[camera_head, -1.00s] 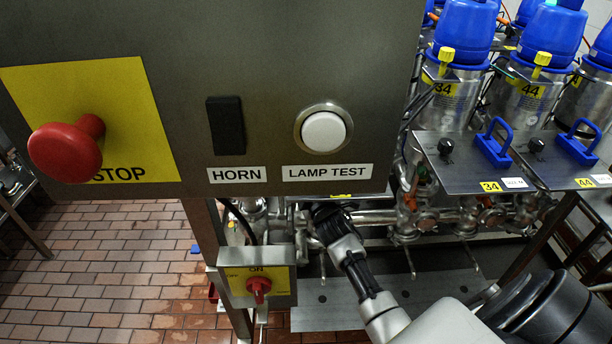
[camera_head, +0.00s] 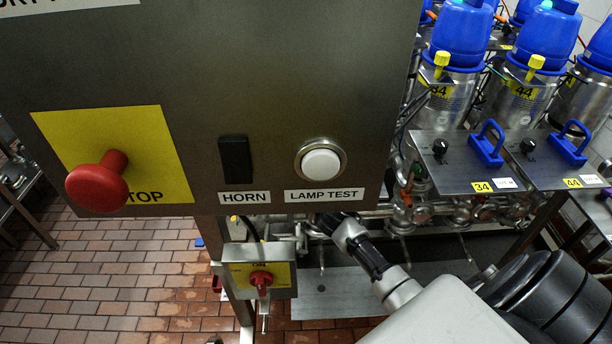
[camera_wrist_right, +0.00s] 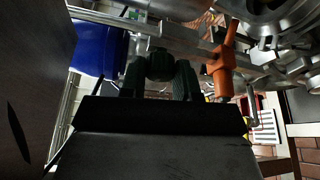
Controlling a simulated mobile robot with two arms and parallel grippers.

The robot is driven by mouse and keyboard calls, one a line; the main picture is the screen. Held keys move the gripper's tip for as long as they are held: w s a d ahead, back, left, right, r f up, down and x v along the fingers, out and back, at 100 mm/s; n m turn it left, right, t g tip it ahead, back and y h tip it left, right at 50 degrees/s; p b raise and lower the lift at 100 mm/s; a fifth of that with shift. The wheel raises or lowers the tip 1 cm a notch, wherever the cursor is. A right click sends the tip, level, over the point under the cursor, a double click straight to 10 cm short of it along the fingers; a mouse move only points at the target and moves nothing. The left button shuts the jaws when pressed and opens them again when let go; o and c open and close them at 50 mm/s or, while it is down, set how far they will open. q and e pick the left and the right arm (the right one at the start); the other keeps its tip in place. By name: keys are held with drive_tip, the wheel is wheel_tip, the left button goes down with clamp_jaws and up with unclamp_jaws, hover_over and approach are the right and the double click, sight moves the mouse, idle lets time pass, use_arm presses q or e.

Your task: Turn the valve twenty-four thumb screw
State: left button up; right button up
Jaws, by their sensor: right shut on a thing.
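My right arm reaches up from the lower right in the head view and passes behind the grey control panel (camera_head: 280,80), which hides its gripper there. In the right wrist view my right gripper (camera_wrist_right: 160,70) shows two dark green fingers, shut on a dark rounded knob (camera_wrist_right: 160,62) between them. The knob could be the valve twenty-four thumb screw, but no number shows beside it. Valve twenty-four's own label is not visible in the head view. My left gripper is in neither view.
Plates for valves 34 (camera_head: 470,165) and 44 (camera_head: 560,160) carry black knobs and blue handles. The panel has a red stop button (camera_head: 97,187). A red rotary switch box (camera_head: 258,275) hangs below. An orange-handled pipe fitting (camera_wrist_right: 222,72) and a blue part (camera_wrist_right: 97,48) flank the right gripper.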

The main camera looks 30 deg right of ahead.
idle(0.3)
drive_tip(key=o, duration=0.9)
drive_tip(key=shift+o, duration=0.2)
drive_tip(key=s+a+b, duration=0.1)
drive_tip(key=s+b, duration=0.1)
drive_tip(key=s, duration=0.8)
drive_tip(key=shift+s+a+r, duration=0.3)
drive_tip(key=shift+a+r, duration=0.1)
drive_tip(key=shift+r, duration=0.05)
drive_tip(key=s+a+f+m+g+b, duration=0.1)
drive_tip(key=s+f+m+g, duration=0.25)
drive_tip(key=f, duration=0.75)
drive_tip(key=s+a+f+m+g+y+b, duration=0.15)
drive_tip(key=s+f, duration=0.25)
drive_tip(key=f, duration=0.6)
drive_tip(key=s+a+f+m+g, duration=0.1)
drive_tip(key=s+f+m+g, duration=0.25)
drive_tip(key=f, duration=0.75)
drive_tip(key=s+a+f+m+g, duration=0.2)
drive_tip(key=s+f, duration=0.4)
drive_tip(key=s, duration=0.4)
drive_tip(key=s+a+f+m+g+y+b, duration=0.1)
drive_tip(key=s+a+f+m+g, duration=0.2)
drive_tip(key=s+f, duration=0.4)
drive_tip(key=s+a+f+m+g+b, duration=0.1)
drive_tip(key=s+f, duration=0.5)
drive_tip(key=s, duration=0.7)
drive_tip(key=shift+a+f+m+g, duration=0.4)
drive_tip(key=shift+a+m+g, duration=0.3)
drive_tip(key=shift+a, duration=0.4)
